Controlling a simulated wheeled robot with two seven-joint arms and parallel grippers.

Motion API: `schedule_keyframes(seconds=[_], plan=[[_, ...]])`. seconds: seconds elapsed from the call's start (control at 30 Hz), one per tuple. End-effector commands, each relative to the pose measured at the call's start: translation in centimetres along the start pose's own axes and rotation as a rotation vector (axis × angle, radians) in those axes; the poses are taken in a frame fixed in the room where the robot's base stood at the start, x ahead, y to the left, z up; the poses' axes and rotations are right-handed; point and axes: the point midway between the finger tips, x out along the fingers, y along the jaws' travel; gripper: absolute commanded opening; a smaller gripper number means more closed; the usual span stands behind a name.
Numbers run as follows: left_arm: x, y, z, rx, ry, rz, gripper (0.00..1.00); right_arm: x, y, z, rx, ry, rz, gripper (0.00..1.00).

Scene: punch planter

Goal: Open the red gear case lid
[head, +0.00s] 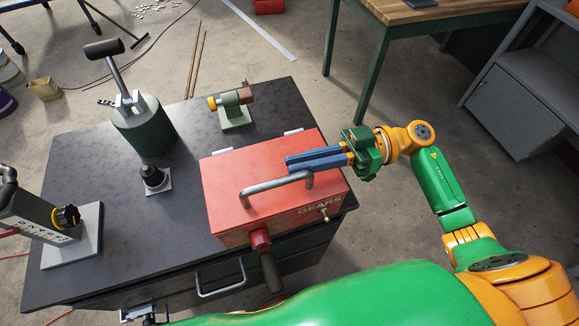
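The red gear case (225,222) stands on the front right of the dark cabinet top, with "GEARS" lettering on its front. Its red lid (232,172) is down, with pale hinges along the back edge. A grey bar handle (272,188) runs along the front of the lid. My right gripper (288,163) reaches in from the right, its blue fingers lying close together above the lid, just behind the handle's right end. It looks shut and empty; I cannot tell whether it touches the lid or handle. My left gripper is not in view.
A red-and-dark lever (262,250) hangs at the case's front. Left of the case stand a dark green cylinder (143,128), a small black knob piece (153,178) and a grey device (40,220). A small green-based tool (235,115) stands behind. A wooden-topped bench (425,12) is beyond.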

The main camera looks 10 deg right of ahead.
Motion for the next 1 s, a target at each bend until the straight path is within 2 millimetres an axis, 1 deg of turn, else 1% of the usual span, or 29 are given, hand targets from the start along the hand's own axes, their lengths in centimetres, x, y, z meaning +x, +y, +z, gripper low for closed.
schedule_keyframes(seconds=[0.07,0.6,0.73,1.0], plan=[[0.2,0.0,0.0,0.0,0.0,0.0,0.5,-0.7,-0.2,0.0,0.0,0.0,-0.011,0.47],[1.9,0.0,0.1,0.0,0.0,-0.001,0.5,-6.1,0.4,0.0,-0.001,-0.003,-0.002,0.47],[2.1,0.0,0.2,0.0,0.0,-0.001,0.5,-6.6,0.4,-0.1,-0.001,0.0,-0.001,0.47],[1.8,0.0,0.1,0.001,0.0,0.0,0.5,-6.7,0.4,-0.3,0.0,0.0,0.0,0.47]])
